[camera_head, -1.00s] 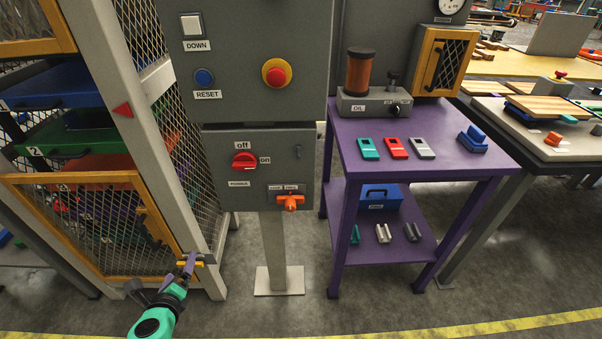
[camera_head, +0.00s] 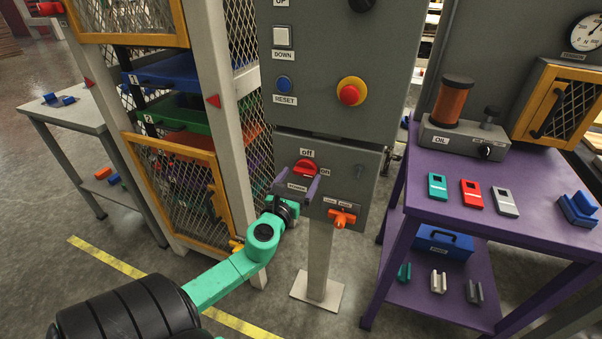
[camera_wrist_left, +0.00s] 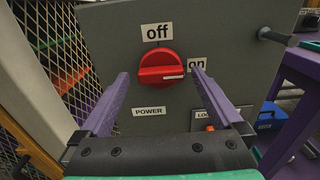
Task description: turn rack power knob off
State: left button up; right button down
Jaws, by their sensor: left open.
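The red power knob (camera_head: 306,168) sits on the lower grey panel (camera_head: 345,175), below an "off" label and left of an "on" label. In the left wrist view the knob (camera_wrist_left: 161,68) has its grip bar lying roughly level, with its marked end toward "on". My left gripper (camera_head: 295,186) is in front of the knob, its purple fingers spread open. In the left wrist view the fingers (camera_wrist_left: 160,85) stand left and right of the knob, with nothing between them touching it that I can see. My right gripper is not in view.
An orange lock handle (camera_head: 342,218) sits below right of the knob. A red emergency button (camera_head: 350,93) and a blue reset button (camera_head: 283,83) are above. The mesh rack (camera_head: 185,190) stands left, a purple table (camera_head: 470,160) right.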

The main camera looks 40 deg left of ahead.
pick_arm(q)
jog(key=shift+w+a, duration=0.15)
jog(key=shift+w, duration=0.4)
jog(key=c, duration=1.3)
jog(key=shift+o, duration=0.2)
